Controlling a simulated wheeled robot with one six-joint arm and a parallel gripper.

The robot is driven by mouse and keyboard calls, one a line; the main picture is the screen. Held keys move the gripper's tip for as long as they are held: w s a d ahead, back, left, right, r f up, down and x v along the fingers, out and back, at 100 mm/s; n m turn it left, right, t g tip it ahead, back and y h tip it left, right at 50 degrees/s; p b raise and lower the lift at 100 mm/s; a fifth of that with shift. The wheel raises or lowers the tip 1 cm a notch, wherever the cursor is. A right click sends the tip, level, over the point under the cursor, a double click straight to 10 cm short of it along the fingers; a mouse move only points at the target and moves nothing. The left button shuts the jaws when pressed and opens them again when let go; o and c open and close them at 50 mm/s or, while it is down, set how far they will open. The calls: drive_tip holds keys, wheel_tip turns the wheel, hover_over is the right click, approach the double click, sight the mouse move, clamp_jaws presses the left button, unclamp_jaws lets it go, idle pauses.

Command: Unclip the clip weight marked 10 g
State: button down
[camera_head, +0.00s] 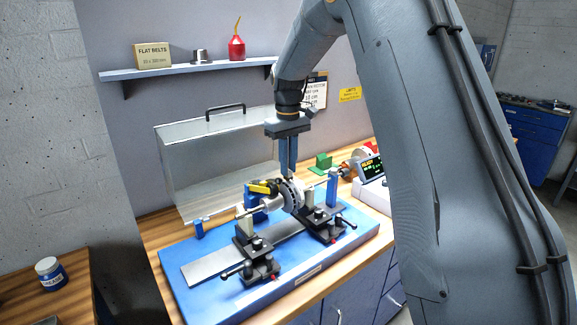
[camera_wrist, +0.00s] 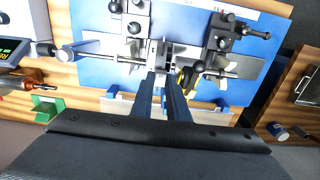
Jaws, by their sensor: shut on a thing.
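The rotor (camera_head: 291,196) sits on its shaft across the balancing stand, and it also shows in the wrist view (camera_wrist: 152,50). My gripper (camera_head: 289,177) points straight down with its fingertips at the top of the rotor's rim. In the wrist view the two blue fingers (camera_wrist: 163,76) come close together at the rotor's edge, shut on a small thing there. That thing is mostly hidden between the fingertips; it is at the place of a clip weight on the rim. I cannot read a 10 g mark on it in either view.
A yellow and black part (camera_head: 264,187) stands close left of the rotor. Black supports (camera_head: 252,241) and blue posts rise from the blue base (camera_head: 190,285). A clear guard (camera_head: 215,150) stands behind. A display unit (camera_head: 371,168) and a green block (camera_head: 323,161) are to the right.

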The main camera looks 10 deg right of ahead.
drive_tip(key=shift+r, duration=0.35)
drive_tip(key=shift+r, duration=0.15)
drive_tip(key=shift+r+p, duration=1.2)
drive_tip(key=shift+r, duration=0.65)
drive_tip(key=shift+d, duration=0.1)
